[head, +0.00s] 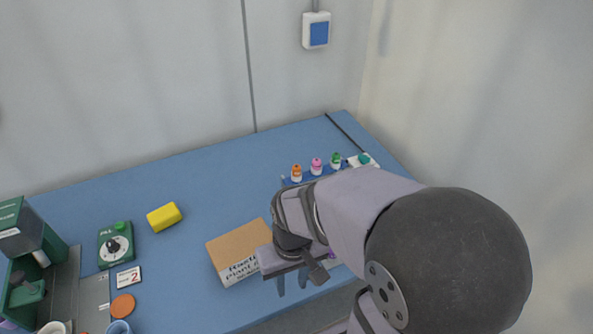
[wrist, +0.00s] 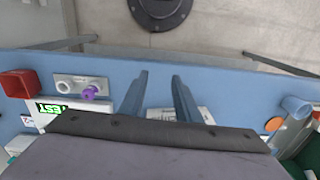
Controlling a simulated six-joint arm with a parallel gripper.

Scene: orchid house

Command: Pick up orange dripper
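In the head view, a small white bottle with an orange top (head: 296,173), which looks like the orange dripper, stands on the far side of the blue table. A pink-topped bottle (head: 316,166) and a green-topped bottle (head: 336,160) stand in a row to its right. My gripper (head: 291,283) is near the table's front edge, well apart from the bottles. Its fingers point down, spread with nothing between them. The wrist view also shows the two fingers apart (wrist: 160,78). I cannot make out the orange dripper in the wrist view.
A cardboard box (head: 238,248) stands beside my gripper. A yellow block (head: 164,216), a green timer (head: 116,244), an orange disc (head: 122,305) and a green machine (head: 30,240) are at left. The wrist view shows a red container (wrist: 18,83) and a purple piece (wrist: 91,92).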

